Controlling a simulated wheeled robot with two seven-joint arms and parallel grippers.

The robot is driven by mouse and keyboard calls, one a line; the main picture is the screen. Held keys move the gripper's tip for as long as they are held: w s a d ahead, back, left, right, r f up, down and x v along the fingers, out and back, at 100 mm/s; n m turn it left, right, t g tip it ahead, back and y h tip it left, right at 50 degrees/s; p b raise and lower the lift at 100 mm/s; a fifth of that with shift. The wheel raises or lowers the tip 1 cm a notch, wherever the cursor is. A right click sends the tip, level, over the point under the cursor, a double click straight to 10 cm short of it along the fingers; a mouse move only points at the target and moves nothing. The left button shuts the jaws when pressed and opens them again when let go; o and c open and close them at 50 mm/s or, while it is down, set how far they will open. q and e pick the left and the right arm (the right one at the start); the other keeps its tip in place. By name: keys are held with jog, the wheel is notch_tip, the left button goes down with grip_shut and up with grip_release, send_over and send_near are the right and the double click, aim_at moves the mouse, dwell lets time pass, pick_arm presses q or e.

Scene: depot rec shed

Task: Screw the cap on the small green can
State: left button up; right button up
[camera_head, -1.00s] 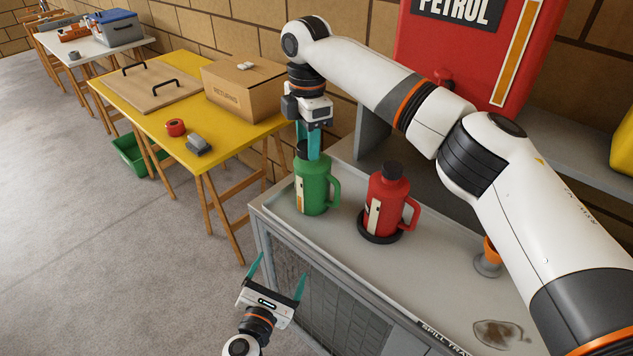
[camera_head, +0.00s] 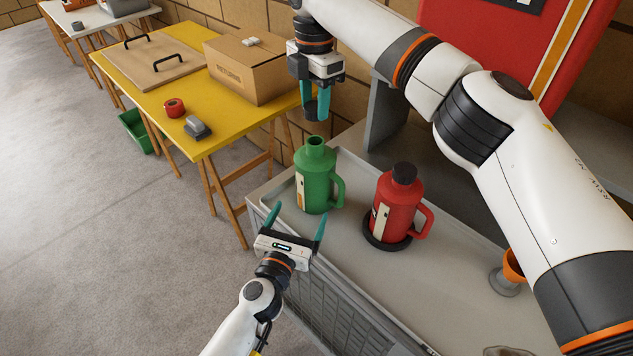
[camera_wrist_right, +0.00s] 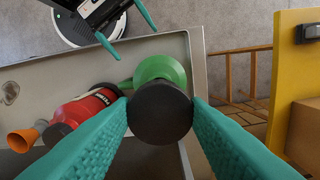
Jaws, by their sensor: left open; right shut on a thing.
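The small green can (camera_head: 316,182) stands upright on the spill tray at its left end, its neck open and bare. It also shows in the right wrist view (camera_wrist_right: 160,68), partly hidden behind the cap. My right gripper (camera_head: 317,114) is shut on the black cap (camera_wrist_right: 160,112) and holds it in the air above the can's mouth, with a visible gap. My left gripper (camera_head: 299,216) is open and empty, low in front of the green can and apart from it.
A red can (camera_head: 398,205) with a black cap stands on a dark round base to the right of the green can. An orange funnel (camera_head: 514,265) is farther right on the spill tray (camera_head: 400,290). A yellow table (camera_head: 160,98) with a cardboard box (camera_head: 240,75) is at the left.

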aim_at(309, 195)
pick_arm(q)
jog(key=x, duration=0.9)
jog(key=shift+w+d, duration=0.1)
jog(key=shift+w, duration=0.15)
jog(key=c, duration=1)
jog(key=shift+c, duration=0.2)
pick_arm(e)
jog(key=shift+f, duration=2.45)
